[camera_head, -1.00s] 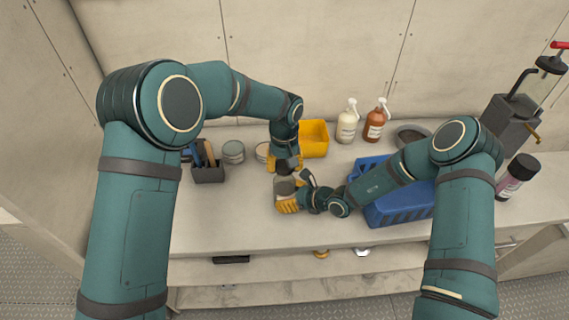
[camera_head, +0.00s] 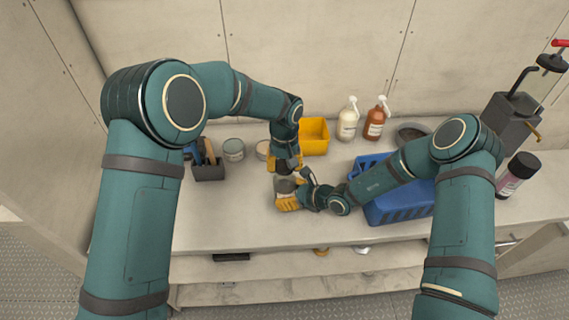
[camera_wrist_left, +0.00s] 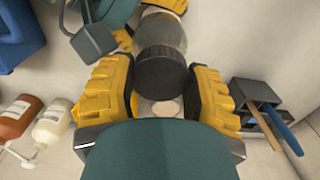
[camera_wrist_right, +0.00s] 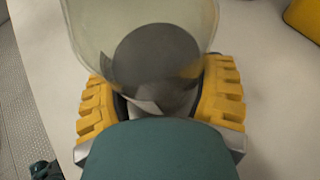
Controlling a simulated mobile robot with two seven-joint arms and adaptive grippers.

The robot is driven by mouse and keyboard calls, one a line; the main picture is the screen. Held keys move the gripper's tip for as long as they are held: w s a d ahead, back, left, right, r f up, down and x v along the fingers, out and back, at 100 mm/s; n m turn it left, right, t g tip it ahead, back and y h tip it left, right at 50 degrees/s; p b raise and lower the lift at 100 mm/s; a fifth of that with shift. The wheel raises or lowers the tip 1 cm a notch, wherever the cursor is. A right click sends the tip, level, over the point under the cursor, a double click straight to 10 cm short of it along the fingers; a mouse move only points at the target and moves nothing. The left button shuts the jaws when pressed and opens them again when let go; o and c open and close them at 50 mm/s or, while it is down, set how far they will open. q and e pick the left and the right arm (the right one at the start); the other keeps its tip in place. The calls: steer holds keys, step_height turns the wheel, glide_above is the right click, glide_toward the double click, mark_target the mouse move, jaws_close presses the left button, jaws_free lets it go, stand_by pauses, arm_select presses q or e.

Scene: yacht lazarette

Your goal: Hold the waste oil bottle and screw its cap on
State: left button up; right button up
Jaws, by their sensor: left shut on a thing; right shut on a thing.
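The waste oil bottle (camera_head: 285,185) is a pale, see-through container above the front part of the counter. My right gripper (camera_head: 287,198) is shut on it from below in the head view. The right wrist view shows the clear bottle wall (camera_wrist_right: 90,30) between the yellow fingers, with a dark round shape inside or behind it. My left gripper (camera_head: 285,163) is above and shut on the dark cap (camera_wrist_left: 162,72). In the left wrist view the cap lines up with the bottle (camera_wrist_left: 160,32); I cannot tell whether the threads are engaged.
A yellow bin (camera_head: 314,137) stands behind the grippers. A blue basket (camera_head: 400,208) is close on the right, under my right arm. A dark tool holder (camera_head: 209,172) and tins (camera_head: 233,150) are at the left. Two pump bottles (camera_head: 348,120) stand at the back. The front-left counter is clear.

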arm_select(q)
steer(key=shift+s, duration=0.1)
steer(key=shift+r, duration=1)
arm_select(e)
steer(key=o, duration=1)
steer(key=v, duration=1.2)
steer(key=shift+s, duration=0.1)
